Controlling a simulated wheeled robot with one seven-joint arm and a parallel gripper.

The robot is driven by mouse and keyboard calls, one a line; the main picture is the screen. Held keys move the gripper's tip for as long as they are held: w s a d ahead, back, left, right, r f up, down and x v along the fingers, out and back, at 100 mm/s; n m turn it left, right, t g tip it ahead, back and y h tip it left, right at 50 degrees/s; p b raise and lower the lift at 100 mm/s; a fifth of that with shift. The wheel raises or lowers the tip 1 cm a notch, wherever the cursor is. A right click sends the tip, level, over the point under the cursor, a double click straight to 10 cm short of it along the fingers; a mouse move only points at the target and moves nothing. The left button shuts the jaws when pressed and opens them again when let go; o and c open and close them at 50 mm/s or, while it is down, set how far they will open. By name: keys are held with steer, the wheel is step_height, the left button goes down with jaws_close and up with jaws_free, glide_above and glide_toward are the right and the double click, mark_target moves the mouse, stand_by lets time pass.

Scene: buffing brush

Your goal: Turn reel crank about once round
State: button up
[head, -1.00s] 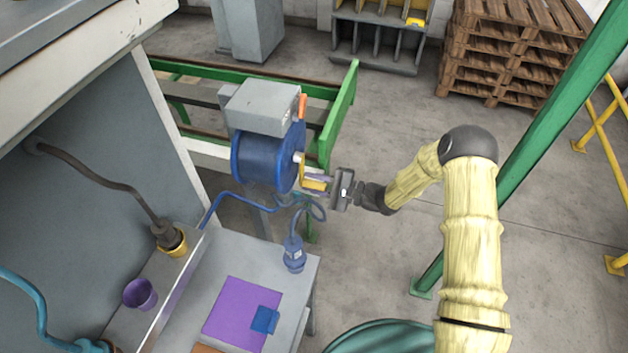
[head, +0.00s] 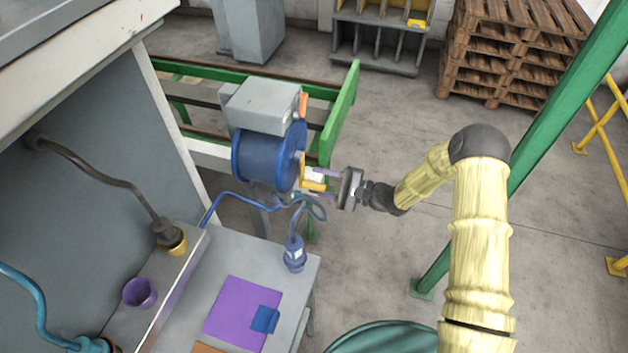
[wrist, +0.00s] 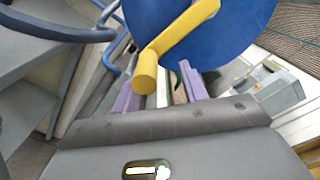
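The blue hose reel (head: 265,160) stands at the end of the green-framed conveyor. Its yellow crank (wrist: 185,30) runs from the reel's side down to a round yellow handle (wrist: 145,72), which also shows in the head view (head: 313,186). My gripper (head: 325,183) is at the reel's right side, pointing left at it. In the wrist view its purple fingers (wrist: 158,85) are spread apart. The handle's end lies between them, nearer the left finger, with a gap to the right finger. Whether the left finger touches the handle I cannot tell.
A grey box (head: 262,107) sits above the reel. A blue hose leads down to a blue nozzle (head: 294,254) on the grey bench (head: 225,255). The green post (head: 540,130) stands behind my arm. The floor between my gripper and the pallets (head: 515,50) is clear.

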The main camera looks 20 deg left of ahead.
steer(key=d+b, duration=0.3)
steer(key=d, duration=1.2)
steer(key=shift+w+b, duration=0.3)
steer(key=shift+w, duration=0.1)
